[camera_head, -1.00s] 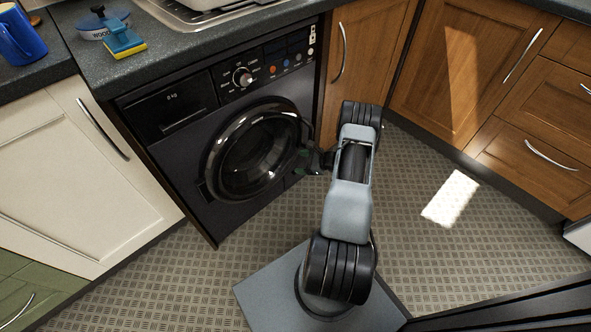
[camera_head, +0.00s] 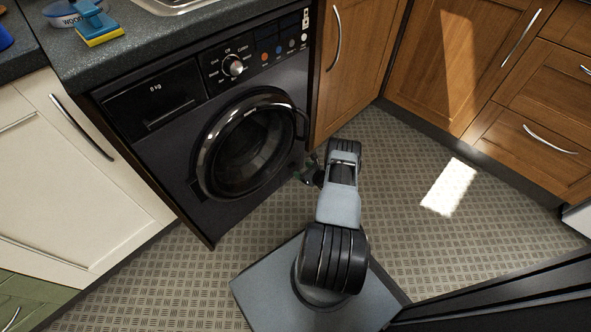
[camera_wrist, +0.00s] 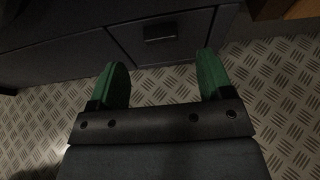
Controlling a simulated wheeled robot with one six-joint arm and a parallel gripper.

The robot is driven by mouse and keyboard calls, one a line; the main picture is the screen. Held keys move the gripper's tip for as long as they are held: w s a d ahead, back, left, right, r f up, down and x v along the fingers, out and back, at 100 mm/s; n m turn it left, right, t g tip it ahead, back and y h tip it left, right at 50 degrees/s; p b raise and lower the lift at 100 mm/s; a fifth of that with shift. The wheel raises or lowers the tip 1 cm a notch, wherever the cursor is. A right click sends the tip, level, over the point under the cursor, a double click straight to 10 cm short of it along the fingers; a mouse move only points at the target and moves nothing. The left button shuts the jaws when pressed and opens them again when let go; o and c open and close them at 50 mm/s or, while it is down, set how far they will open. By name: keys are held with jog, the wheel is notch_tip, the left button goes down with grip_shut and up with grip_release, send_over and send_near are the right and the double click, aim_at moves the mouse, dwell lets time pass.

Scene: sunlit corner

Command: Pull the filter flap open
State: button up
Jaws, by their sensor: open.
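The filter flap (camera_wrist: 180,45) is a dark panel low on the washing machine front, with a small recessed grip (camera_wrist: 160,32) near its top middle. It looks shut, flush with the panel around it. My gripper (camera_wrist: 162,66) has two green fingers spread apart with nothing between them. In the wrist view the fingers point toward the flap, one toward each side, and the grip lies between and beyond them. In the head view my gripper (camera_head: 309,173) is low beside the machine's lower right corner. I cannot make out the flap there.
The washing machine's round door (camera_head: 248,145) is shut, above and left of my gripper. A wooden cupboard (camera_head: 358,65) stands right of the machine. The patterned floor (camera_head: 400,180) to the right is clear, with a sunlit patch.

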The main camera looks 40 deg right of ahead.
aim_at(293, 166)
jog(key=b+x, duration=0.1)
jog(key=x, duration=0.3)
jog(key=shift+f, duration=0.15)
jog(key=shift+w+a+f+b, duration=0.15)
jog(key=shift+w+b, duration=0.3)
jog(key=shift+w, duration=0.25)
